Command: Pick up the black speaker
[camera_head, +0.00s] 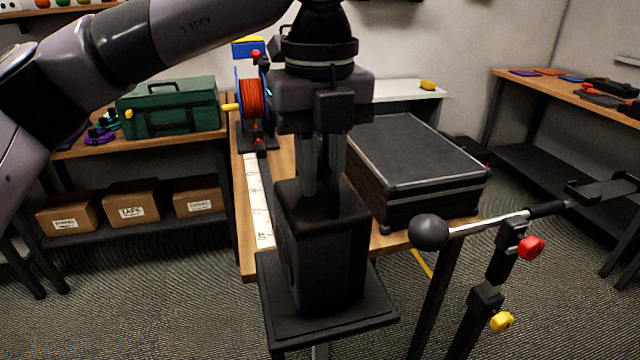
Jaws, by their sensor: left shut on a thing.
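The black speaker (325,255) stands upright on a small black square platform (330,335) in the middle of the head view. My left gripper (322,190) comes down from above and its two fingers are shut on the upper part of the speaker. Whether the speaker's base touches the platform or is just above it, I cannot tell. The right gripper is not in view.
Behind the speaker is a wooden table with a large black case (415,160) and a red cable reel (253,98). A green toolbox (172,105) sits on the left bench. A metal bar with a black ball (429,232) and coloured knobs stands close on the right.

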